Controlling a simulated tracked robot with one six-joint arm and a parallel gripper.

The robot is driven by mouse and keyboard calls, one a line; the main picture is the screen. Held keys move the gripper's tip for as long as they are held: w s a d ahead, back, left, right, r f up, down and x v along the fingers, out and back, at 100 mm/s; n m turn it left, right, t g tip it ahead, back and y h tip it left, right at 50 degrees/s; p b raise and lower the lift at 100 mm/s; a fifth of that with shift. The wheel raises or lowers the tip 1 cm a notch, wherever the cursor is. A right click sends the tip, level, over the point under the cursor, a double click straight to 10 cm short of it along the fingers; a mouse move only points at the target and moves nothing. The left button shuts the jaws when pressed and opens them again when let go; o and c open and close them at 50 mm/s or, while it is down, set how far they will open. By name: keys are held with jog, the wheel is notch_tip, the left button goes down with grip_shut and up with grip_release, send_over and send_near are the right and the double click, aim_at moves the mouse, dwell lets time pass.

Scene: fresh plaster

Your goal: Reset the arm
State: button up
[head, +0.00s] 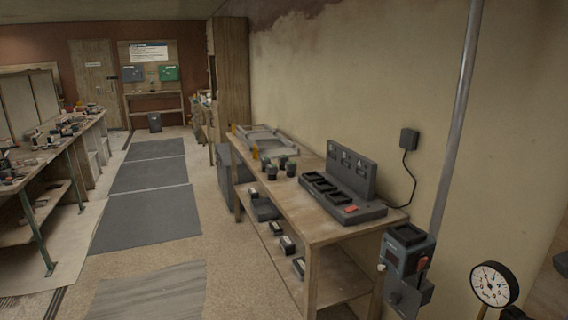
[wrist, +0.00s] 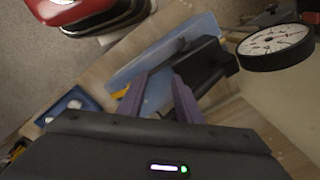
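My gripper (wrist: 159,82) shows in the wrist view as two purple fingers reaching up from a dark housing with a small lit strip. The fingers stand apart, and I see nothing held between them. Beyond the fingertips are a light blue flat surface (wrist: 152,58) and a dark block (wrist: 203,65); I cannot tell whether the fingers touch either. In the head view, I cannot make out my gripper.
A round gauge (head: 494,285) stands at the lower right; a gauge also shows in the wrist view (wrist: 275,46). A wooden bench (head: 318,226) along the right wall holds a charger-like rack (head: 352,170). Another cluttered bench (head: 55,160) is left. The aisle with grey mats (head: 150,215) is clear.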

jog(key=w+a+f+n+t+h, duration=0.1)
jog(key=w+a+n+t, duration=0.1)
jog(key=w+a+n, duration=0.8)
jog(key=s+a+f+n+t, duration=0.1)
jog(key=s+a+f+n, duration=0.1)
jog(key=a+n, duration=0.4)
jog(key=s+a+f+n+t+y, duration=0.1)
jog(key=a+n, duration=0.6)
jog(key=a, duration=0.7)
jog(key=shift+s+a+f+t, duration=0.35)
jog(key=shift+f+t, duration=0.35)
jog(key=shift+f, duration=0.25)
jog(key=shift+c, duration=0.2)
grip_shut()
jog(key=shift+s, duration=0.1)
